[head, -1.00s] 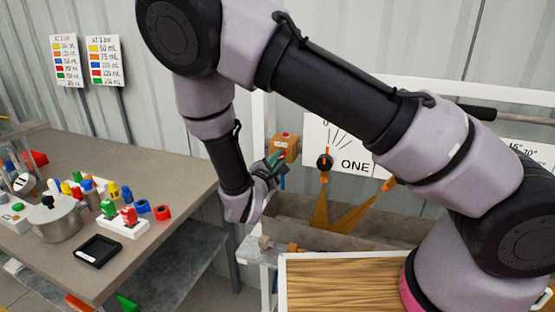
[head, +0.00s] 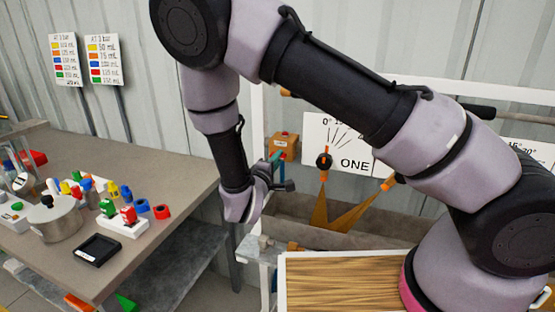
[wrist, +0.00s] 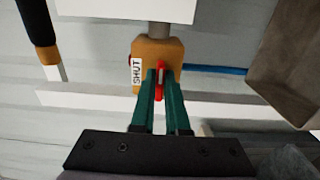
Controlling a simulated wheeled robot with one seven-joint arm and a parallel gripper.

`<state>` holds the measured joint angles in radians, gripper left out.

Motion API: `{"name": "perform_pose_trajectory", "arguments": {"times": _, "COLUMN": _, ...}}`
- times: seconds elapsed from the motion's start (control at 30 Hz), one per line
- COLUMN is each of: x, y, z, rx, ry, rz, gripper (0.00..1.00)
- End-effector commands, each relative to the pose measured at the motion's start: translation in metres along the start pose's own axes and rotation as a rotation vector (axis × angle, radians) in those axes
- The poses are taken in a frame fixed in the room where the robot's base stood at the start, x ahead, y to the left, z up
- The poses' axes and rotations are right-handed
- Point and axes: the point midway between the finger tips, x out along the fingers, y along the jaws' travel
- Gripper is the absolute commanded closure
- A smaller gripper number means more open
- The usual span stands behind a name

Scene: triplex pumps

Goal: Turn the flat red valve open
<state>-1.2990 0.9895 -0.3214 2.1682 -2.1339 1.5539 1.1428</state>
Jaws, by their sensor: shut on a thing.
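The flat red valve handle (wrist: 159,80) shows edge-on in the wrist view, between the two green fingertips of my gripper (wrist: 160,76). The fingers are shut on it. It sits on an orange-tan valve body (wrist: 172,52) with a grey pipe above and a "SHUT" label (wrist: 137,72) on its left. In the head view my gripper (head: 276,160) is at the left end of the trough, just below an orange box with a red top (head: 285,142). The handle cannot be made out there; my wrist and fingers cover that spot.
A workbench (head: 165,180) with a pot (head: 57,218), a black tray (head: 97,250) and several coloured pieces stands on the left. A white "ONE" dial board (head: 350,160) and grey trough (head: 370,235) are right of my gripper. A wooden panel (head: 350,285) lies in front.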

Motion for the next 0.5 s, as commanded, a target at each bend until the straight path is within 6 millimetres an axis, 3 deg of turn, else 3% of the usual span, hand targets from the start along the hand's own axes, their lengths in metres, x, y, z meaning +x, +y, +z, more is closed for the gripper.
{"name": "perform_pose_trajectory", "arguments": {"times": 0.4, "x": -0.0008, "y": -0.0011, "z": 0.0003, "rx": 0.006, "ry": 0.000, "rz": -0.002, "gripper": 1.00}}
{"name": "perform_pose_trajectory", "arguments": {"times": 0.5, "x": -0.0007, "y": -0.0010, "z": 0.0003, "rx": 0.006, "ry": 0.000, "rz": -0.002, "gripper": 0.57}}
